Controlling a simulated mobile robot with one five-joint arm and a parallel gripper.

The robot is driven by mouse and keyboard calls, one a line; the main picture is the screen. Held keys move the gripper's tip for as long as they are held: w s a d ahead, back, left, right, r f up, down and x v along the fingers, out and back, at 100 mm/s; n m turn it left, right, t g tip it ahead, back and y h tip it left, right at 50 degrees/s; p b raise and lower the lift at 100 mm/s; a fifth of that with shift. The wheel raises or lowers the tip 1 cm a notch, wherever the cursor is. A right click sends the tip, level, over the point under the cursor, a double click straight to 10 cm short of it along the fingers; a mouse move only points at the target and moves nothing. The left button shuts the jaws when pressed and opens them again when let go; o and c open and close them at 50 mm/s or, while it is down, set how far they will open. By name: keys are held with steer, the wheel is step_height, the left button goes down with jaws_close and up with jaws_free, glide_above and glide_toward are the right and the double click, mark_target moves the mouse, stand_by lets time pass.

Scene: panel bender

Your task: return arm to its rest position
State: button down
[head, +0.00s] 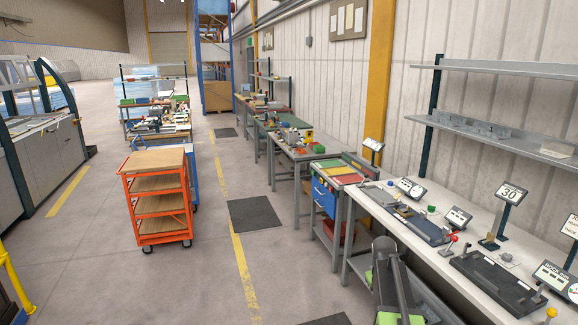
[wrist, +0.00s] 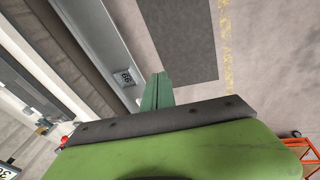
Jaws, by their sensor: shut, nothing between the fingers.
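My gripper (wrist: 157,90) shows in the wrist view as green fingers pressed together, with nothing between them. It points over the grey floor, beside the long grey edge of a workbench (wrist: 95,35), and appears apart from it. In the head view, part of my grey and green arm stands at the bottom, close to the front edge of the white-topped workbench (head: 362,212). I cannot make out the fingers there.
Black fixtures (head: 495,283) and display stands (head: 511,194) line the workbench. A dark floor mat (head: 254,215) also shows in the wrist view (wrist: 180,40). An orange cart (head: 158,185) stands left of the yellow floor line. The aisle between has free floor.

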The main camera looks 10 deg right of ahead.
steer(key=s+a+f+n+b, duration=0.1)
steer(key=s+a+f+n, duration=0.1)
steer(key=a, duration=1.4)
steer(key=s+a+f+m+g+y+b, duration=0.1)
steer(key=s+a+m+y, duration=0.1)
steer(key=s+a, duration=0.9)
steer(key=shift+s+a+f+g, duration=0.25)
steer(key=shift+a+g, duration=0.15)
steer(key=shift+a, duration=0.65)
steer(key=shift+d, duration=0.1)
